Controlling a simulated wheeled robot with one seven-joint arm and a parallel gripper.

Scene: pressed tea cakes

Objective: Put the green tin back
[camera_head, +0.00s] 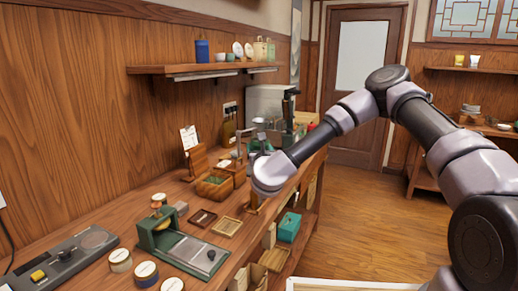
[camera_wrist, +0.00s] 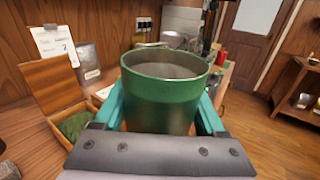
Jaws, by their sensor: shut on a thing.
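The green tin (camera_wrist: 165,104) is large in the middle of the wrist view, upright, with its open top showing a grey inside. My gripper (camera_wrist: 163,112) is shut on it, with a teal finger on each side. The tin's base is hidden behind the gripper body. In the head view my gripper is over the far part of the counter, mostly behind my arm's end, and the tin is hard to make out there. I cannot tell whether the tin touches anything below.
A wooden box (camera_head: 213,183) with green contents and a raised lid stands left of my gripper. A green press (camera_head: 156,231), small trays (camera_head: 227,226) and several round tins (camera_head: 145,273) fill the near counter. A wall shelf (camera_head: 190,69) holds a blue canister (camera_head: 202,51) and cups.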

